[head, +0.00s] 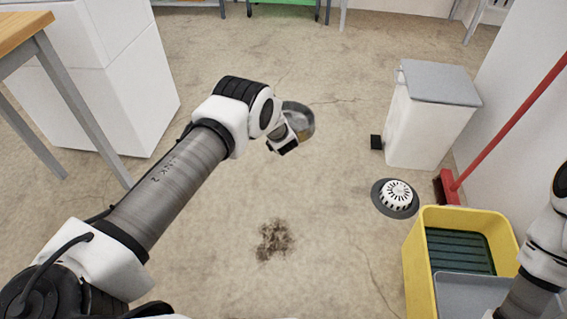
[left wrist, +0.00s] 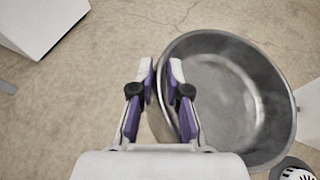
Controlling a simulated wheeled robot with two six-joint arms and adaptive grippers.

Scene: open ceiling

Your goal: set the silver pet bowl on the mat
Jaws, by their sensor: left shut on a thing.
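The silver pet bowl (head: 301,119) is a round, empty metal bowl near the middle of the head view, partly hidden behind my left wrist. It fills much of the right half of the left wrist view (left wrist: 225,95). My left gripper is shut on the bowl's near side wall, with one finger (left wrist: 161,70) on each side of the rim. In the head view its fingers are mostly hidden by the wrist. The bowl's height over the floor is hard to tell. I cannot make out a mat for certain. My right gripper is out of view.
A white bin with grey lid (head: 433,115) stands right of the bowl. A white ribbed dome on a dark disc (head: 380,204), a red broom (head: 505,128) and a yellow mop bucket (head: 418,262) are at right. A dark stain (head: 274,240) marks open floor.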

